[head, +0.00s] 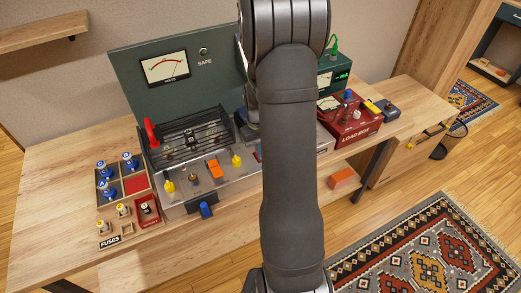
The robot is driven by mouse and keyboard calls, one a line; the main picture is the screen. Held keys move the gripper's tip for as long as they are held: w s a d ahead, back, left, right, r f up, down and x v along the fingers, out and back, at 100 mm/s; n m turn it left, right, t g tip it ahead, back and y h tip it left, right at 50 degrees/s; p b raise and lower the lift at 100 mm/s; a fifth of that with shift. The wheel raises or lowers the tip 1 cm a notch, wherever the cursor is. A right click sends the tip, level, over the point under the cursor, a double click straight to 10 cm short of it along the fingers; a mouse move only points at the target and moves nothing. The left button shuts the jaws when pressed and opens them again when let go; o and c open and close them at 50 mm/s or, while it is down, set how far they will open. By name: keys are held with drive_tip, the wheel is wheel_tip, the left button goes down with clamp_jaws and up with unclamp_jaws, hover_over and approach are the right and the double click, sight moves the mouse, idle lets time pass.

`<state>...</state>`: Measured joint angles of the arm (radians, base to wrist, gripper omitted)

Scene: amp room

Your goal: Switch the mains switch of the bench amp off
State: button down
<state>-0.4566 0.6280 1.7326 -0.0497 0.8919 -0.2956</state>
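The bench amp (233,187) stands on the wooden bench, a metal chassis with a dark wire cage on top. A red lever (150,132) stands up at its left end, and an orange part (215,169) sits between two yellow knobs on its top. A blue part (206,209) projects at its front edge. No readable label tells which is the mains switch, and my arm covers the amp's right part. My gripper's fingers are hidden behind my own arm.
A green panel with a voltmeter (165,67) and a lamp marked SAFE rises behind the amp. A tray of blue-topped valves (106,188) and a fuse area lie to the left. A red load box (350,122) stands to the right.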

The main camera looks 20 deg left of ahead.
drive_tip(key=shift+f, duration=0.25)
drive_tip(key=shift+w+a, duration=0.45)
drive_tip(key=shift+r, duration=0.1)
drive_tip(key=shift+w+a+r, duration=0.1)
drive_tip(key=shift+r, duration=0.05)
wheel_tip(320, 180, up, 14)
drive_tip(key=w+a, duration=0.1)
drive_tip(key=c, duration=2.1)
unclamp_jaws()
